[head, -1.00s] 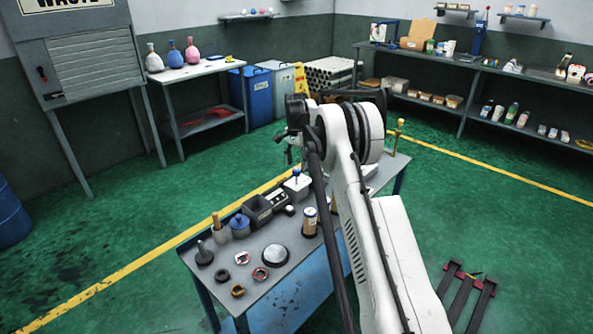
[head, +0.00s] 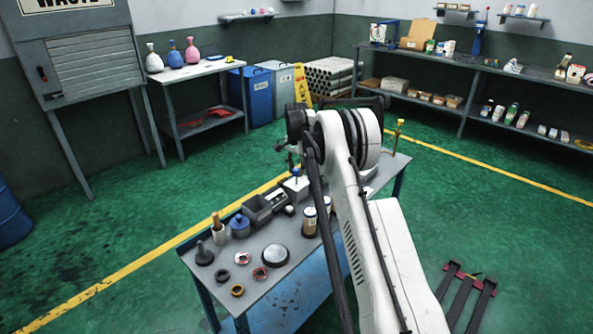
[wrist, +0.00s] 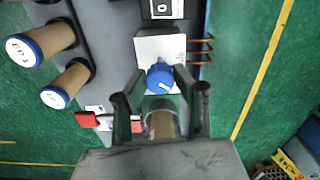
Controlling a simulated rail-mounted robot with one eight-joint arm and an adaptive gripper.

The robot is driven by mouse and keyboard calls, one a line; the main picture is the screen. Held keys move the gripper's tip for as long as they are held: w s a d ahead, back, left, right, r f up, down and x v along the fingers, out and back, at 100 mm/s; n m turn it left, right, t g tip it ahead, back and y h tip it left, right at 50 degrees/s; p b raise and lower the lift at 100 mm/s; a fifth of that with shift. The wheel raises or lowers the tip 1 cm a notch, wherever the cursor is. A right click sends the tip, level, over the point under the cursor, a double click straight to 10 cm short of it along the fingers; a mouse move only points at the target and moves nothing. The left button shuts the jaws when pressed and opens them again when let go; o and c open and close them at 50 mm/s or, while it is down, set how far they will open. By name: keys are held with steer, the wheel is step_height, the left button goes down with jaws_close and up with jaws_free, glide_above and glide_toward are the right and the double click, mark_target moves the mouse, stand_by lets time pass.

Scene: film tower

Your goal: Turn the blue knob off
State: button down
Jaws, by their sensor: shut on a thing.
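The blue knob (wrist: 160,77) sits on a white box (wrist: 162,48) in the wrist view and carries a small white pointer mark. The white box also shows in the head view (head: 296,185), on the table below my arm. My gripper (wrist: 160,80) has its two dark fingers on either side of the knob and is shut on it. In the head view my gripper's fingers are small and partly hidden, so their contact with the knob is not clear there.
Two blue-rimmed cylinders (wrist: 42,44) (wrist: 67,84) stand left of the box. A clear jar with brown contents (wrist: 162,120) and a red-and-white item (wrist: 92,120) are close to the fingers. The table (head: 222,283) holds several jars and rings along its near end.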

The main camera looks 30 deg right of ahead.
mark_target(297, 169)
steer(key=n+b, duration=0.2)
steer(key=shift+f+n, duration=0.1)
steer(key=shift+n, duration=0.3)
steer(key=n+b, duration=0.1)
steer(key=n, duration=0.3)
steer(key=shift+n+b, duration=0.35)
steer(key=shift+n, duration=0.05)
steer(key=c, duration=2.5)
jaws_free()
steer(key=shift+n, duration=0.3)
steer(key=o, duration=1.1)
steer(key=shift+o, duration=0.2)
step_height(297, 169, up, 12)
